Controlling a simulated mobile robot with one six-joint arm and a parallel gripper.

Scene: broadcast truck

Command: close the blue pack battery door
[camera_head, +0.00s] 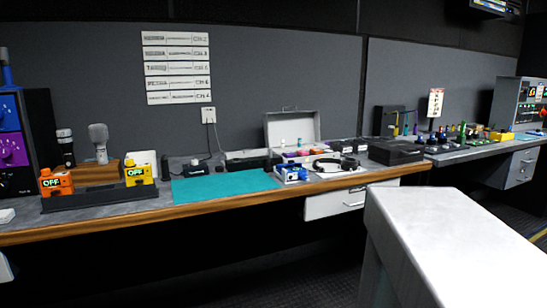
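A small blue and white pack (290,174) lies on the long wooden-edged counter, at the right end of the teal mat (225,187). It is small in the head view, and I cannot tell how far its battery door stands open. An orange pack (57,183) and a yellow pack (138,174), both marked OFF, stand upright at a dark rack (100,198) on the left. My gripper is not in view.
Headphones (338,164) lie right of the blue pack. An open grey case (293,128) stands behind it, and a black case (396,152) is further right. An open white drawer (335,203) juts out below the counter. Most of the teal mat is clear.

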